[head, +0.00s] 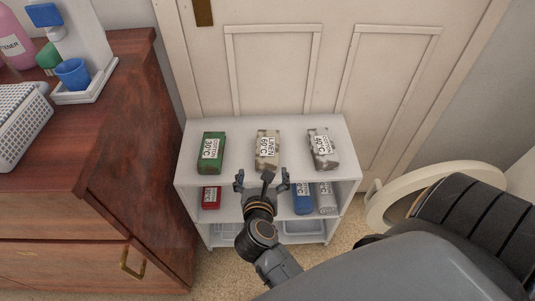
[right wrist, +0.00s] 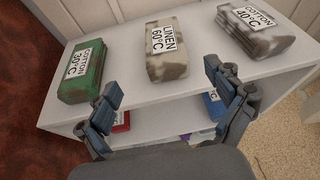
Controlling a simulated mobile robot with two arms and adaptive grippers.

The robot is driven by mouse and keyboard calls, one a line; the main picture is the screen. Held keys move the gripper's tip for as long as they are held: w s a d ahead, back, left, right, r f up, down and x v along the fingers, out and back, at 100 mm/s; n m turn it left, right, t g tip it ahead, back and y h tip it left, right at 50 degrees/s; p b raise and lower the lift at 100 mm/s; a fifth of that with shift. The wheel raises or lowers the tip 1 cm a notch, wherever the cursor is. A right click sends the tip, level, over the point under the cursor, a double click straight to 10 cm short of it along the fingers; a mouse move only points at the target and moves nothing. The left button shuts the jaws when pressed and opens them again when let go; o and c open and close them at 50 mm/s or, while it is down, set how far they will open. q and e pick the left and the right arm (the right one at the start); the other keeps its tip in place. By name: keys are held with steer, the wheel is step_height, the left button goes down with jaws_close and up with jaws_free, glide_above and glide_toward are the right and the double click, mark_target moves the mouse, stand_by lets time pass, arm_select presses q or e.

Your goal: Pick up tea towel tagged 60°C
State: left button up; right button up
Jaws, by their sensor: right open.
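The tea towel tagged LINEN 60°C (head: 267,150) is a folded beige, blotchy bundle in the middle of the white shelf's top. It also shows in the right wrist view (right wrist: 171,55), label facing me. My right gripper (head: 262,180) is open and empty, just in front of this towel and apart from it. In the right wrist view its two fingers (right wrist: 165,90) are spread to either side below the towel. My left gripper is not in view.
A green towel tagged COTTON 30°C (head: 211,152) lies left on the white shelf (head: 188,178), and a grey blotchy COTTON 40°C towel (head: 323,150) lies right. Lower shelves hold a red item (head: 210,197) and blue bundle (head: 303,203). A wooden dresser (head: 140,150) stands left; a door (head: 290,60) is behind.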

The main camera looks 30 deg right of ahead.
mark_target(267, 150)
steer(key=shift+m, duration=0.6)
steer(key=x, duration=0.8)
steer(key=shift+d+f+b, duration=0.1)
steer(key=shift+b, duration=0.25)
steer(key=x, duration=0.4)
steer(key=shift+w+d+b, duration=0.2)
steer(key=shift+d+b, duration=0.15)
steer(key=shift+d, duration=0.1)
steer(key=shift+w+d, duration=0.25)
steer(key=shift+w, duration=0.1)
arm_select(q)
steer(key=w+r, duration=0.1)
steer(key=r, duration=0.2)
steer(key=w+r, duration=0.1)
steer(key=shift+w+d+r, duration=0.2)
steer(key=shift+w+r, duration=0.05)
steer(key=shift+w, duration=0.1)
arm_select(e)
steer(key=c, duration=1.3)
